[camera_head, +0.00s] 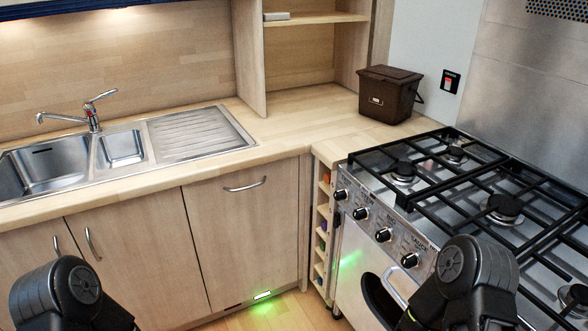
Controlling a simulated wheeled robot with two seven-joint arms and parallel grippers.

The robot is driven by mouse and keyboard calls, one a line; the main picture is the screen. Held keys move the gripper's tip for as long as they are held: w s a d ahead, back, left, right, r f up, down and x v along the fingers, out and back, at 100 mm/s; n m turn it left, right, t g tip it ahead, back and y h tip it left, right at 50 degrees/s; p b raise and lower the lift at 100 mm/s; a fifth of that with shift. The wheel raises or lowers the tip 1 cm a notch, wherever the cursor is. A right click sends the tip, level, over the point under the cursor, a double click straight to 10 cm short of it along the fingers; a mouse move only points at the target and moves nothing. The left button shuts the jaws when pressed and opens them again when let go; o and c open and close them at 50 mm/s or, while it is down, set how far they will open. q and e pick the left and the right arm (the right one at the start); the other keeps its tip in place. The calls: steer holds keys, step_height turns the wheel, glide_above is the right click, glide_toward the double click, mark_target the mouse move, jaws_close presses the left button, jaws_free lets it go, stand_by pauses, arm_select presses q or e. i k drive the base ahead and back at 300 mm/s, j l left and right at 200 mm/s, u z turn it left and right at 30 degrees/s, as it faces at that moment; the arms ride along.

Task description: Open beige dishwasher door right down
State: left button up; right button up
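The beige wood dishwasher door (243,240) is in the middle of the head view, under the counter and right of the sink cupboards. It stands upright and looks shut. A curved metal handle (245,186) runs across near its top. A green light shows at its bottom edge and on the floor below. Black joints of my two arms show at the lower left and lower right, both apart from the door in the picture. Neither gripper is in view.
The gas range (372,258) stands to the right, with black grates and a row of knobs. A narrow shelf rack (322,228) lies between it and the dishwasher. Cupboard doors (135,255) with vertical handles are to the left. Little floor shows in front.

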mark_target(244, 223)
steer(key=i+z, duration=0.35)
steer(key=i+j+z, duration=0.25)
steer(key=z, duration=0.15)
steer(key=i+j+z, duration=0.35)
steer(key=l, duration=0.1)
